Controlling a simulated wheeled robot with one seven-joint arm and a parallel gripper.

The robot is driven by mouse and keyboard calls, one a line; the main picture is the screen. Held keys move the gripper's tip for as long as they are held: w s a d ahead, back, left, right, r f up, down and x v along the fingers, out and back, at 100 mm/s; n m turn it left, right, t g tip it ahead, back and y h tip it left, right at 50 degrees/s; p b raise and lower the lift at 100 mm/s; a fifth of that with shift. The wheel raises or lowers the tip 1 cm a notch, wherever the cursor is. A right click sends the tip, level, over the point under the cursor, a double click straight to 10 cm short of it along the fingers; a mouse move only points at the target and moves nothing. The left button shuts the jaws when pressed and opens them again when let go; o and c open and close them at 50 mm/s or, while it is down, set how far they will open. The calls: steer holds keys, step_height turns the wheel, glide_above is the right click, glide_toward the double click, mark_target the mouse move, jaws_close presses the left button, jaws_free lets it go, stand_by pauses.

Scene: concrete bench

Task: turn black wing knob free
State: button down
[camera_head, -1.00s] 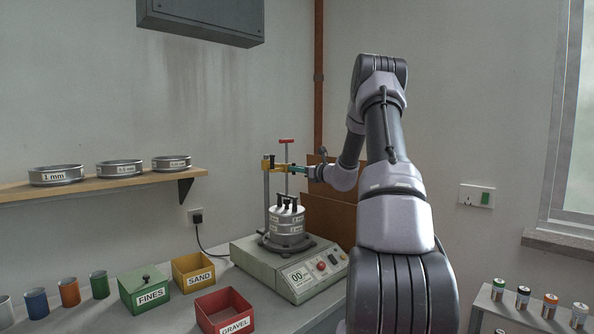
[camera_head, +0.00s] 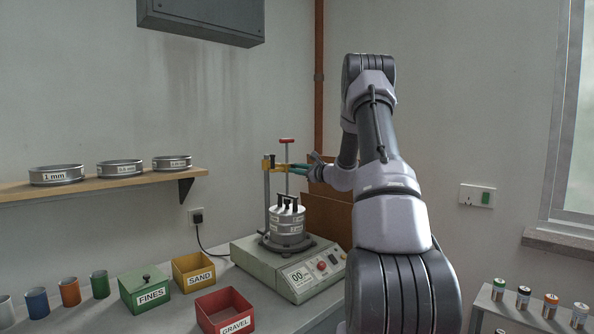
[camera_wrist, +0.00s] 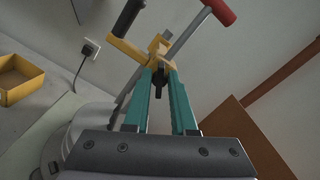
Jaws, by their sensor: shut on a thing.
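The black wing knob (camera_wrist: 159,82) sits between my teal fingertips below the yellow clamp (camera_wrist: 157,47) in the wrist view. My gripper (camera_wrist: 161,72) is shut on it, with a finger on each side. In the head view my gripper (camera_head: 288,167) is at the yellow clamp (camera_head: 269,163) on the post, above the sieve shaker (camera_head: 262,262). The knob is too small and covered to make out there. The sieve stack (camera_head: 288,222) stands on the shaker, with black parts on its lid.
A red-ended rod (camera_head: 286,141) rises beside the clamp; its red end (camera_wrist: 219,10) is close in the wrist view. Brown boards (camera_head: 328,215) stand behind the shaker. The yellow SAND box (camera_head: 193,279), red GRAVEL box and green FINES box are at the left.

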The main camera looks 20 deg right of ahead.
steer(key=n, duration=1.1)
steer(key=shift+s+f, duration=0.1)
steer(key=shift+f, duration=0.15)
steer(key=shift+n, duration=0.4)
steer(key=c, duration=0.7)
jaws_free()
steer(key=shift+c, duration=0.2)
steer(key=v, duration=1)
steer(key=shift+s, duration=0.4)
steer(key=shift+d, duration=0.1)
